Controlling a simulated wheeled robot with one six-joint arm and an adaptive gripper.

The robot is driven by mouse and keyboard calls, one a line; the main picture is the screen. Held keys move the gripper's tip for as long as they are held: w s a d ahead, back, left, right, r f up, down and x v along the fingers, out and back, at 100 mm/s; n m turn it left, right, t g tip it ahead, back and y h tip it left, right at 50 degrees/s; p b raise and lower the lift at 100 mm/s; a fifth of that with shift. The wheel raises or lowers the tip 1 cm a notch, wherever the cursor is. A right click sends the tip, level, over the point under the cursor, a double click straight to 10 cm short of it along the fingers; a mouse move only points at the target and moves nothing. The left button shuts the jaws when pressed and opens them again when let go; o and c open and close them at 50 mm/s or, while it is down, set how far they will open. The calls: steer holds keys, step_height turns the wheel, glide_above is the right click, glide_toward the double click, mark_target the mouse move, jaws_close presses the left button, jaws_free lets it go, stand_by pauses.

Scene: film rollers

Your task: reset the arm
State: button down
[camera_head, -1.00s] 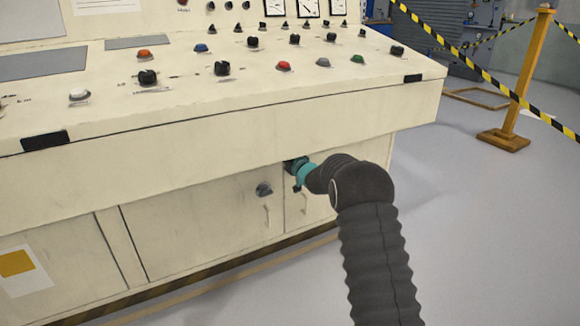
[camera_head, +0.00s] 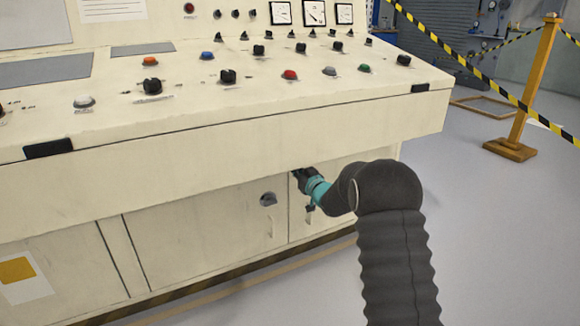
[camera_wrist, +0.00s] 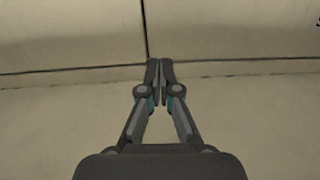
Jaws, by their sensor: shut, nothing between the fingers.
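My arm (camera_head: 395,250) rises from the lower right in the head view and bends left toward the front of a cream control console (camera_head: 240,140). My gripper (camera_head: 298,174) is at the arm's end, under the console's overhanging front edge and in front of the lower cabinet doors. In the wrist view my gripper (camera_wrist: 160,68) is shut with its fingertips together and nothing between them. Behind the fingertips is a cream panel (camera_wrist: 70,110) with a dark seam. I cannot tell whether the fingertips touch it.
The console top carries several knobs and coloured buttons, including a red button (camera_head: 289,75). A grey cabinet knob (camera_head: 268,199) is left of my gripper. A yellow post (camera_head: 530,90) with striped tape (camera_head: 490,85) stands at the right. The grey floor (camera_head: 490,230) at right is clear.

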steer(key=s+d+f+m+g+h, duration=0.1)
steer(key=s+d+f+g+h, duration=0.15)
steer(key=f, duration=0.35)
steer(key=s+d+f+m+g+h, duration=0.1)
steer(key=d+f+h, duration=0.2)
steer(key=f, duration=0.3)
steer(key=s+d+m+g+h, duration=0.1)
steer(key=s+d+g+h, duration=0.3)
steer(key=s, duration=0.7)
steer(key=s+r+g+p, duration=0.1)
steer(key=s+r+p, duration=0.1)
steer(key=s+r, duration=0.6)
steer(key=s+d+r+m+p, duration=0.1)
steer(key=s+r, duration=0.7)
steer(key=s, duration=1.2)
steer(key=s+d+r+m+g+y+p, duration=0.1)
steer(key=s+r+p, duration=0.2)
steer(key=s+r, duration=0.5)
steer(key=shift+s+d+r+g, duration=0.2)
steer(key=shift+s+r+g, duration=0.15)
steer(key=shift+s, duration=3.25)
